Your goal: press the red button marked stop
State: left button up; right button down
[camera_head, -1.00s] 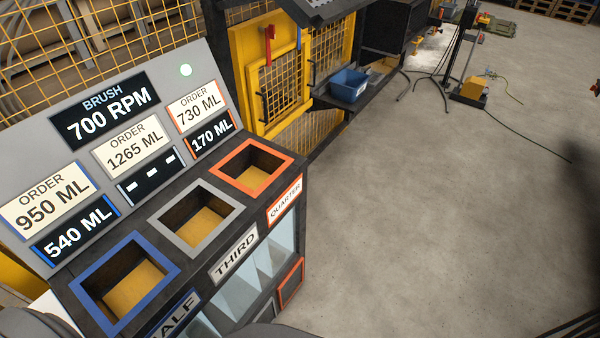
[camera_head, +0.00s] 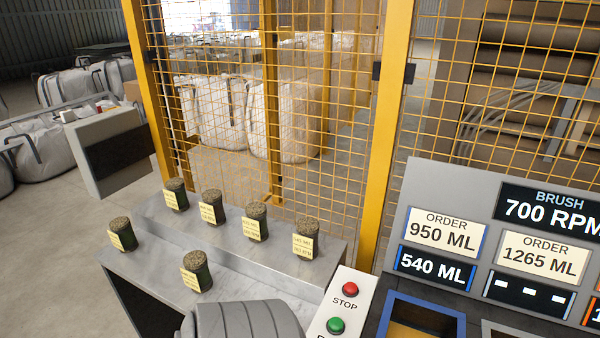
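The red button (camera_head: 350,289) sits on a pale control panel (camera_head: 323,321) with the word STOP printed below it. A green button (camera_head: 336,325) is just below it on the same panel; its label is cut off by the frame's bottom edge. A grey rounded part, which looks like a link of my own arm, shows at the bottom, left of the panel. Neither gripper is in view.
Several turf rolls (camera_head: 211,206) with yellow labels stand on a stepped metal bench (camera_head: 160,262) at left. A yellow mesh fence (camera_head: 381,140) rises behind. Right of the panel is a display board (camera_head: 416,187) above a blue-framed bin (camera_head: 455,318).

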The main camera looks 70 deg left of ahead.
aim_at(351, 288)
jog(key=u, duration=1.95)
